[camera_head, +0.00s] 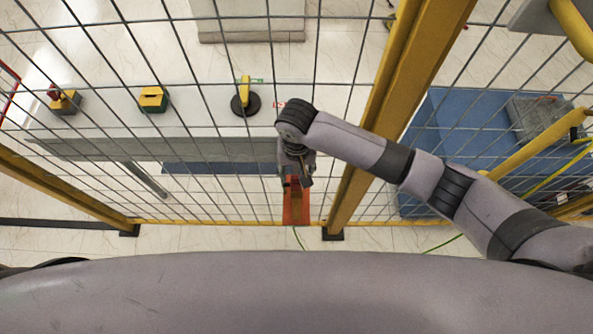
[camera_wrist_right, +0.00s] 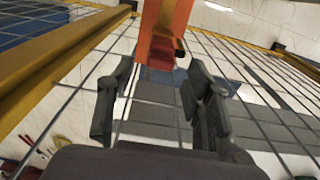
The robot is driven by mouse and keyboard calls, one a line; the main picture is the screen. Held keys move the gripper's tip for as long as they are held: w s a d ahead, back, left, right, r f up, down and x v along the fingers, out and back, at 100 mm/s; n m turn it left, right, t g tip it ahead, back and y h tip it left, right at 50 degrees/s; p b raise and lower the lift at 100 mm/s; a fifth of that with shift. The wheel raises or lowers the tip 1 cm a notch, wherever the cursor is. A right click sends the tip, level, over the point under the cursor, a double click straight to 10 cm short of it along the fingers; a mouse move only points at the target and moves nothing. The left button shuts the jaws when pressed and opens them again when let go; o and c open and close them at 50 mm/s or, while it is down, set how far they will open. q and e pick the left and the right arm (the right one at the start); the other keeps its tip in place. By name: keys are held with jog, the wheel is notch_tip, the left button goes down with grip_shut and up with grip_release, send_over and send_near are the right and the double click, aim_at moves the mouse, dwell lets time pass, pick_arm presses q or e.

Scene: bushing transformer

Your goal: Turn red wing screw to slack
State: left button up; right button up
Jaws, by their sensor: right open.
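An orange-red post (camera_head: 296,207) stands upright at the mesh fence in the head view, below my right gripper (camera_head: 297,178). In the right wrist view the post (camera_wrist_right: 168,14) comes in from the top. A darker red part (camera_wrist_right: 162,54), which looks like the wing screw, shows at its lower end. My right gripper (camera_wrist_right: 158,88) is open there, with one finger on each side and the red part between and just beyond the fingertips. I cannot tell whether either finger touches it. My left gripper is out of view.
A wire mesh fence with a yellow post (camera_head: 400,75) stands close to my right arm. Behind it is a grey table (camera_head: 200,105) with a yellow-handled switch (camera_head: 245,97) and two yellow boxes. A blue platform (camera_head: 440,125) is at the right.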

jog(key=shift+f, duration=1.35)
jog(key=shift+c, duration=0.3)
grip_shut()
